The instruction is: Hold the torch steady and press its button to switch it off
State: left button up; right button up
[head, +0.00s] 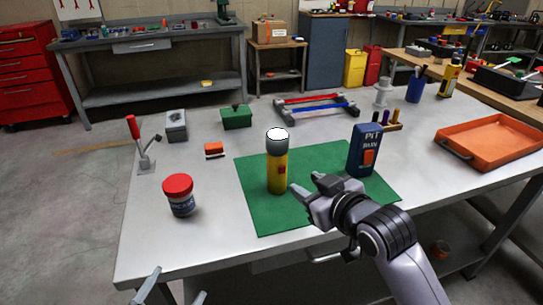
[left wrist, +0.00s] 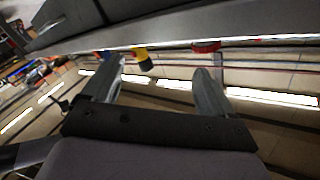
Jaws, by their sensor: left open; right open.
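The torch (head: 277,178) stands upright on a green mat (head: 318,158). It has a yellow body, a grey head, a bright white lens on top and a red button (head: 283,169) on its right side. In the left wrist view the torch (left wrist: 141,55) shows small near the top. My right gripper (head: 304,186) is open just right of the torch, its fingers toward the torch's lower body; nothing is between them. My left gripper (head: 174,290) is open and empty at the table's front edge, well short of the torch. Its fingers also show in the left wrist view (left wrist: 163,85).
A jar with a red lid (head: 179,192) stands left of the mat, near the left gripper. A dark blue box (head: 364,150) stands on the mat's right. A lever (head: 138,145), a green box (head: 236,117) and an orange tray (head: 493,143) stand farther out. The table front is clear.

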pick_arm(q)
notch_tip(320, 180, up, 8)
jog(key=m+t+h, duration=0.2)
jog(key=m+t, duration=0.1)
jog(key=t, duration=0.1)
jog(key=m+g+h, duration=0.1)
jog(key=m+g, duration=0.4)
jog(key=m, duration=2.3)
send_near(273, 148)
jog(key=x, duration=0.3)
jog(key=d+x, duration=0.1)
jog(key=x, duration=0.2)
jog(key=shift+r, duration=0.2)
jog(key=shift+w+a+f+y, duration=0.15)
jog(key=shift+w+y, duration=0.35)
jog(key=shift+w, duration=0.25)
jog(key=shift+x, duration=3.45)
jog(key=shift+c, duration=0.3)
